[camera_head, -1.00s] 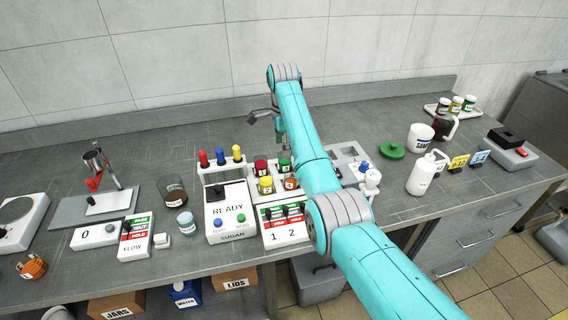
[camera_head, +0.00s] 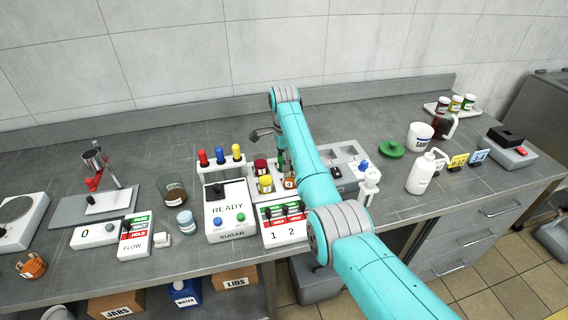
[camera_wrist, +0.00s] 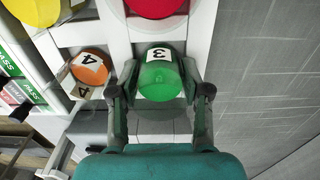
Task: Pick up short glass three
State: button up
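The short glass three is the green glass (camera_wrist: 160,78) with a white label "3", in the middle of the wrist view. In the head view only a little of the green glass (camera_head: 281,159) shows, mostly behind my arm. My gripper (camera_wrist: 160,85) has one finger on each side of the glass, both very close to its walls. Whether the fingers press on it cannot be made out. In the head view my gripper's fingertips are hidden by my arm. The glass's base is not visible.
A red glass (camera_wrist: 155,6) stands just beyond it, an orange glass labelled 4 (camera_wrist: 90,70) to the left, and a yellow one (camera_wrist: 35,8) at the upper left. Bare counter (camera_wrist: 265,90) lies to the right.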

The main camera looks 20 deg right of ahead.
jog(key=c, duration=0.5)
notch_tip(320, 180, up, 10)
dwell(0.3)
